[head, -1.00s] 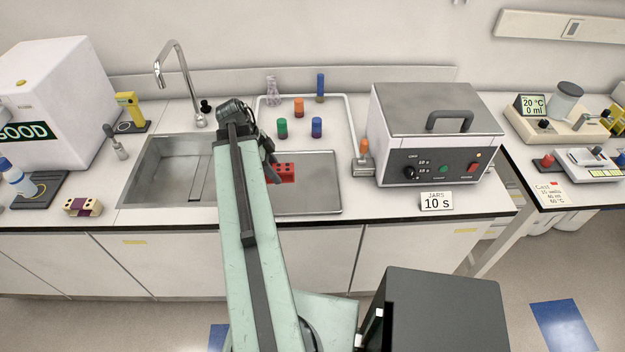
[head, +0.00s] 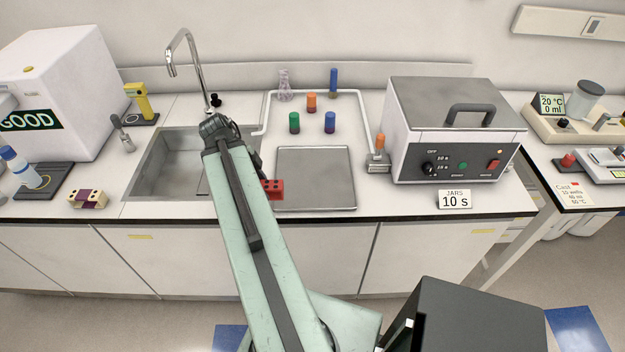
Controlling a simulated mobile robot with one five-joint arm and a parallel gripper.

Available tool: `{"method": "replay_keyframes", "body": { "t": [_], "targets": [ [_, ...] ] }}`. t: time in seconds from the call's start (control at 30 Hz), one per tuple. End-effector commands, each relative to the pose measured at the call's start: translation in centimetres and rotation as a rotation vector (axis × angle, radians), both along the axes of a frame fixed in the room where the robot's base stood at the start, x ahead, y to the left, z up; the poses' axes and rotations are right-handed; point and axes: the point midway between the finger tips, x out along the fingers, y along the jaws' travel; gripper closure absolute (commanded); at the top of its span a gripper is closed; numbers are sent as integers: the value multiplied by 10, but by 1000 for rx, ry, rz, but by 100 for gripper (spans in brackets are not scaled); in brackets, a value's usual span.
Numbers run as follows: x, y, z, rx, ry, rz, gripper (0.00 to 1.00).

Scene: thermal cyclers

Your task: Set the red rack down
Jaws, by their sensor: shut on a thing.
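The red rack (head: 275,189) is a small red block with dark holes in its top. It shows just right of my arm, at the left edge of the grey metal tray (head: 318,180) and right of the sink. My arm covers its left part. My gripper (head: 262,178) is mostly hidden behind my arm; a dark bit of it shows above the rack, and it is shut on the rack. I cannot tell whether the rack's underside touches the counter.
The sink (head: 160,170) with its tap (head: 186,62) lies left of my arm. The grey tray looks empty. Behind it stand several coloured tubes, among them a green one (head: 294,123). A white bath with a handled lid (head: 455,105) stands to the right. A beige and purple rack (head: 88,199) lies at left.

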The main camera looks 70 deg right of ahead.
Motion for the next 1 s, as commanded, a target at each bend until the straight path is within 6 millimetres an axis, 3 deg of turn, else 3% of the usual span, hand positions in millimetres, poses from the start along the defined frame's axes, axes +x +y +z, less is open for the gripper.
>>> {"method": "replay_keyframes", "body": {
  "t": [0.13,0.23,0.6,1.0],
  "targets": [
    [4,-1,-1,2,3,1,100],
    [-6,-15,-3,-4,-1,1,100],
    [-59,-109,-13,-4,-2,3,100],
    [-74,-136,-16,-5,-3,5,100]
  ]
}}
